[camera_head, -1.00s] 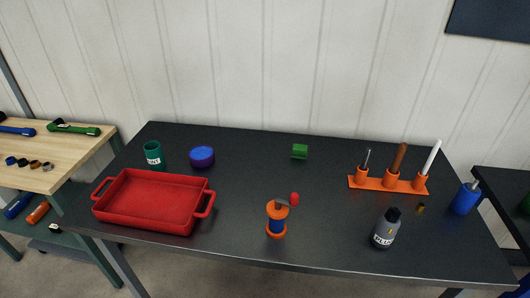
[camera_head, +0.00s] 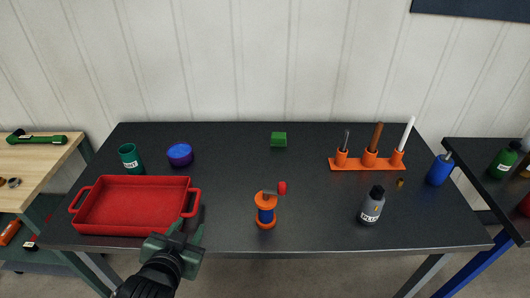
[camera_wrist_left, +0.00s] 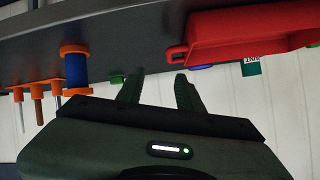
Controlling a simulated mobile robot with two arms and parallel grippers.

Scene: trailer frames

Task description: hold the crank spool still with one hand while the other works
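The crank spool (camera_head: 265,216) stands upright near the front middle of the black table. It has orange flanges, a blue core, and a grey crank arm with a red knob (camera_head: 282,187) on top. My left gripper (camera_head: 186,231) is at the table's front edge, left of the spool and by the red tray's right front corner. Its fingers are apart with nothing between them. The left wrist view, upside down, shows the fingers (camera_wrist_left: 160,88) spread and the spool (camera_wrist_left: 75,68) off to one side, apart from them. My right gripper does not show.
A red tray (camera_head: 191,204) sits close by my left gripper. A grey bottle (camera_head: 371,206) and an orange rack (camera_head: 368,165) with upright rods stand to the right. A green block (camera_head: 279,139) lies at the back. The table around the spool is clear.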

